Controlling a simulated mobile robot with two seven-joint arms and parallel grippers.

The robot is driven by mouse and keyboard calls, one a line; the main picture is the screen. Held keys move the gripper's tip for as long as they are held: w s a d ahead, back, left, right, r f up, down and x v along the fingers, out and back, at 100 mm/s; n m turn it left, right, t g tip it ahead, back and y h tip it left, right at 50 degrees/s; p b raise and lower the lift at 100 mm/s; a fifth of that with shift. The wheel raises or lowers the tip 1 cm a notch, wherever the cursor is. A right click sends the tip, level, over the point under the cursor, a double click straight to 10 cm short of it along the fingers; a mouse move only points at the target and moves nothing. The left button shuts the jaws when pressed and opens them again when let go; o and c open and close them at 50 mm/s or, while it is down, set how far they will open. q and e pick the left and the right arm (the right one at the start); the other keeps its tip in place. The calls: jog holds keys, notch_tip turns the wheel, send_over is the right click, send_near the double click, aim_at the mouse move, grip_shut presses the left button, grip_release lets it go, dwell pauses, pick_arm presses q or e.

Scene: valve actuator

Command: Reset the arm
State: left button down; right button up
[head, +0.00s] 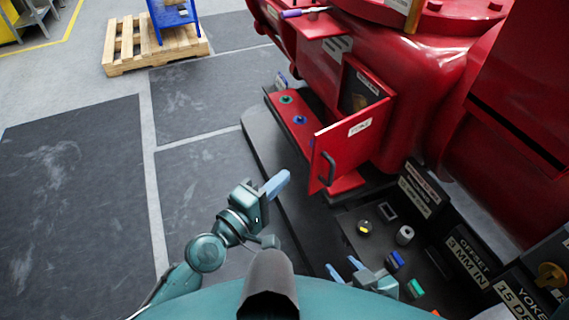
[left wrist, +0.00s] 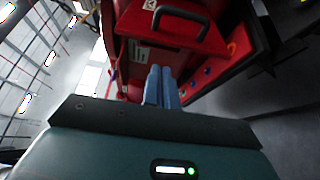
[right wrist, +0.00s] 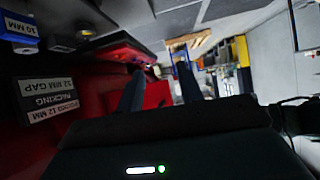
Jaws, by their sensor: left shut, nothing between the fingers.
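My left gripper (head: 277,185) is shut and empty, with its blue fingers held over the dark floor left of the red actuator. In the left wrist view its fingers (left wrist: 161,86) lie side by side. My right gripper (head: 345,269) is low in the head view, beside the dark control panel (head: 345,232). Its fingers (right wrist: 160,78) stand apart in the right wrist view with nothing seen between them. The red valve actuator (head: 425,80) fills the upper right. Its small red door (head: 350,145), with a dark handle, stands open, clear of the left gripper.
A red ledge (head: 300,125) with coloured round pieces runs left of the door. Labelled blocks (head: 465,255), a yellow-marked knob (head: 364,228) and a grey cylinder (head: 404,235) crowd the lower right. A wooden pallet (head: 130,45) stands far back. Floor at left is clear.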

pick_arm(q)
jog(key=s+a+f+m+g+y+p, duration=0.2)
jog(key=s+a+f+m+y, duration=0.6)
jog(key=s+a+f+m, duration=0.4)
jog(key=s+a, duration=0.2)
jog(key=shift+a+m+g+y+p, duration=0.3)
jog(key=shift+a+y+p, duration=0.05)
jog(key=shift+a+y, duration=0.05)
jog(key=shift+s+f, duration=0.1)
dwell(0.3)
dwell(0.5)
